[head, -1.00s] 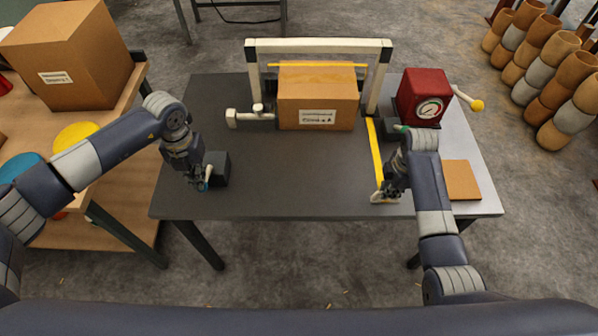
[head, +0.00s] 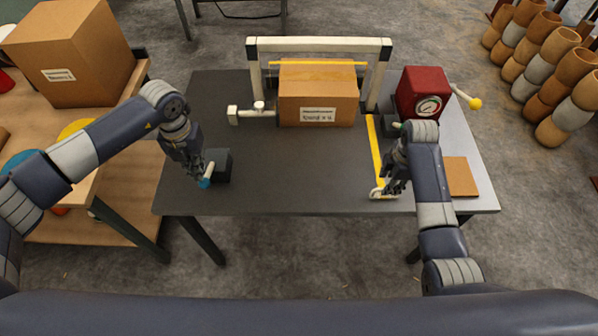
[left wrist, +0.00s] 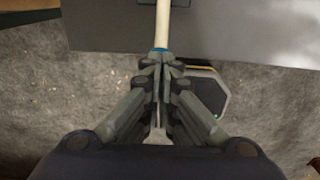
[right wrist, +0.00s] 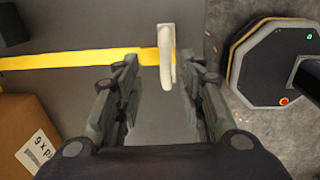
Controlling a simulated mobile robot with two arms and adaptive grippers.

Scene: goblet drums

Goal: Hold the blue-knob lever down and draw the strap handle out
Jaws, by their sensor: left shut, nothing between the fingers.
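The lever (left wrist: 163,22) is a pale rod rising from a dark block (head: 222,166) at the table's left front, and its blue knob (head: 205,182) points toward me. My left gripper (head: 199,179) is shut and empty at the knob. In the left wrist view its closed fingertips (left wrist: 160,62) cover most of the knob; whether they press on it is unclear. The white strap handle (right wrist: 166,58) ends a yellow strap (head: 374,150) at the front edge. My right gripper (right wrist: 160,70) is open, its fingers on either side of the handle and apart from it.
A cardboard box (head: 318,98) stands under a white frame (head: 320,45) with the strap running by its right. A red gauge box (head: 424,92) with a yellow-knobbed crank (head: 474,102) and a brown pad (head: 460,177) are at the right. The table's middle is clear.

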